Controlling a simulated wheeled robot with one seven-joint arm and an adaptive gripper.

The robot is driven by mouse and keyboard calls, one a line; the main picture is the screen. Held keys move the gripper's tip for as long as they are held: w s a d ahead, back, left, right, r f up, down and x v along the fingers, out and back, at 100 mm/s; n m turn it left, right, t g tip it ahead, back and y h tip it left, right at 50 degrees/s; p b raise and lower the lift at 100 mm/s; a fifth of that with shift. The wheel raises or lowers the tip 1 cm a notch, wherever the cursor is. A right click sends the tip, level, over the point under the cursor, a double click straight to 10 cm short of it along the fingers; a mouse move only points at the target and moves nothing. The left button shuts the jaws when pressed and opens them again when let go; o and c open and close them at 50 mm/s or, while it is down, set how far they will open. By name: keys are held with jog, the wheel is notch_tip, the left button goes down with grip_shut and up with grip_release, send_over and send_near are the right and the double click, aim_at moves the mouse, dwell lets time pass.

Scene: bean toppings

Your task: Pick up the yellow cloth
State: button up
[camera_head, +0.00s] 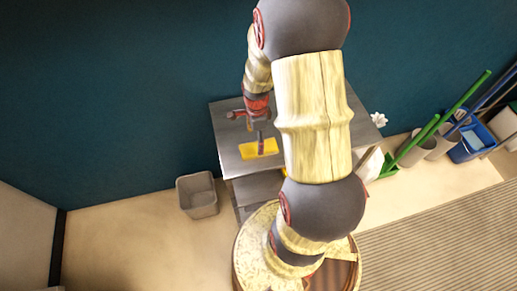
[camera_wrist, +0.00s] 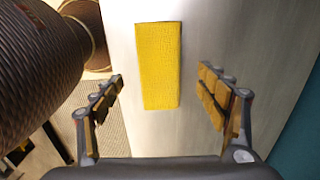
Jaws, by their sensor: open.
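The yellow cloth (camera_head: 258,149) lies flat on the grey metal table (camera_head: 230,120), near its left front part. In the wrist view the cloth (camera_wrist: 159,65) is a flat rectangle, upright in the picture, between my two fingers. My gripper (camera_wrist: 163,88) is open and empty, with one finger to each side of the cloth and apart from it. In the head view my gripper (camera_head: 255,122) points down above the cloth. My arm hides the middle of the table.
A grey bin (camera_head: 197,196) stands on the floor left of the table. A white flower-like thing (camera_head: 378,120) shows at the table's right edge. At the right are a blue bucket (camera_head: 468,148) and green-handled tools (camera_head: 418,140). The table surface around the cloth is clear.

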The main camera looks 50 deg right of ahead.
aim_at(249, 151)
jog(key=f, duration=0.2)
jog(key=f+b, duration=0.1)
jog(key=f, duration=0.3)
jog(key=shift+s+d+b, duration=0.15)
jog(key=shift+d+b, duration=0.2)
jog(key=shift+c, duration=1.1)
jog(key=c, duration=1)
